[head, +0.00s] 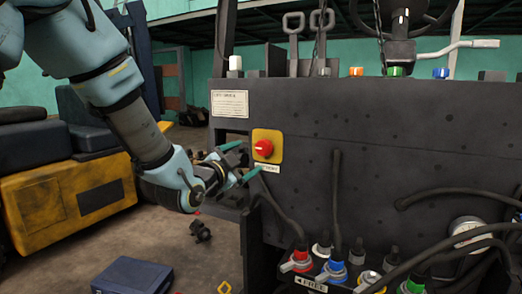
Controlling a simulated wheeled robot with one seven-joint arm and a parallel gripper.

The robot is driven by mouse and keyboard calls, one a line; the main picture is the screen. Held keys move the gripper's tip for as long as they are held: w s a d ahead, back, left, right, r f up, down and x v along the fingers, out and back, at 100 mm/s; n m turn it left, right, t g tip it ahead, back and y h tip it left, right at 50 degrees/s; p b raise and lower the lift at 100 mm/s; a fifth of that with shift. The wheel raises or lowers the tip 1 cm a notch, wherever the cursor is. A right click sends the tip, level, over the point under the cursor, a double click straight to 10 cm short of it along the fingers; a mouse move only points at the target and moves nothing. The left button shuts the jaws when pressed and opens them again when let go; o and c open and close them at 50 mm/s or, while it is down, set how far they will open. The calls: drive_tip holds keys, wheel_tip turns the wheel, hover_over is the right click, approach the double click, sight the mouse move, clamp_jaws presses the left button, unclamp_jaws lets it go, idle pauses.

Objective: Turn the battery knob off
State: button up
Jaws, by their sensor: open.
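The battery knob (263,148) is a red rotary knob on a yellow square plate (275,137), mounted on the dark front panel of the stripped forklift. A small white label (267,168) sits just under the plate. My gripper (241,161) is just left of the yellow plate, with its two teal fingertips spread apart, one higher and one lower. The lower fingertip is close to the plate's lower left corner; I cannot tell whether it touches. Nothing shows between the fingers. The knob is not hidden, but its markings are too small to read.
The dark panel (400,140) fills the right side. Below it stand red, blue and green valve handles (300,257), hoses and a round gauge (467,232). A blue box (132,276) lies on the floor. A yellow machine (70,190) stands at left, with open floor between.

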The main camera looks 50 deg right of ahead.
sight(262, 149)
drive_tip(key=p+x, duration=0.3)
drive_tip(key=x, duration=0.6)
drive_tip(key=shift+w+d, duration=0.2)
drive_tip(key=shift+d, duration=0.2)
drive_tip(key=shift+c, duration=0.2)
drive_tip(key=c, duration=1.3)
drive_tip(key=shift+f, duration=0.1)
